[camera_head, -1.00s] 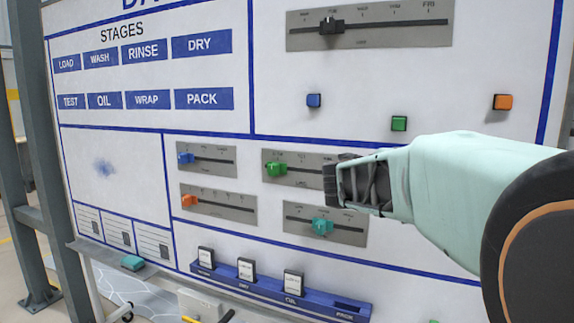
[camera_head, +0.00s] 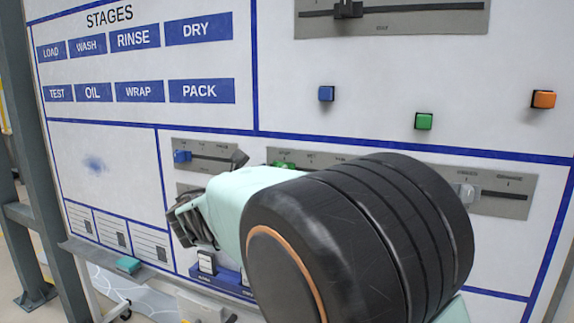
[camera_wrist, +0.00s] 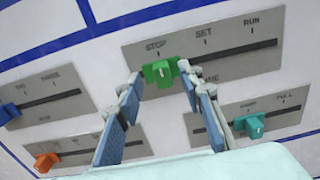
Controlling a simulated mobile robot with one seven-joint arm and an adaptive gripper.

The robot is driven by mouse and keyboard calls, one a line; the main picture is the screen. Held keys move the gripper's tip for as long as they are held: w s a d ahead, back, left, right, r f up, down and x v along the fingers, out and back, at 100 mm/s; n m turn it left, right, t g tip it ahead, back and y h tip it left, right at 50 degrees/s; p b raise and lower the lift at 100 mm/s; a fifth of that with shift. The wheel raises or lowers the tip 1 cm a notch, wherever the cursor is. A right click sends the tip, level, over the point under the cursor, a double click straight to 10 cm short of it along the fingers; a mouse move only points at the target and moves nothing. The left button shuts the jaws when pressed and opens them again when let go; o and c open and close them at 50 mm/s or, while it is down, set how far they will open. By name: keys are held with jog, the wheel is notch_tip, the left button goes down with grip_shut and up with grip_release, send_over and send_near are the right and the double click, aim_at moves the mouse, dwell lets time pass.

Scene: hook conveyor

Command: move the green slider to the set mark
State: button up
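The green slider (camera_wrist: 160,73) sits below the STOP label, at the left end of its slot on a grey plate (camera_wrist: 225,65). The SET mark (camera_wrist: 204,41) is to its right, with RUN farther right. In the head view only the top of the green slider (camera_head: 284,163) shows above my arm. My gripper (camera_wrist: 158,76) is open, its two fingertips on either side of the green slider in the wrist view. I cannot tell whether they touch it or how far off they are.
A teal slider (camera_wrist: 252,124) is below right, close to my right finger. An orange slider (camera_wrist: 46,161) is lower left, and a blue slider (camera_wrist: 8,111) at left. Green (camera_head: 423,121), blue (camera_head: 326,93) and orange buttons (camera_head: 543,99) sit higher on the board.

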aim_at(278, 166)
jog(key=shift+p+x, duration=0.3)
jog(key=shift+x, duration=1.95)
jog(key=shift+c, duration=0.2)
grip_shut()
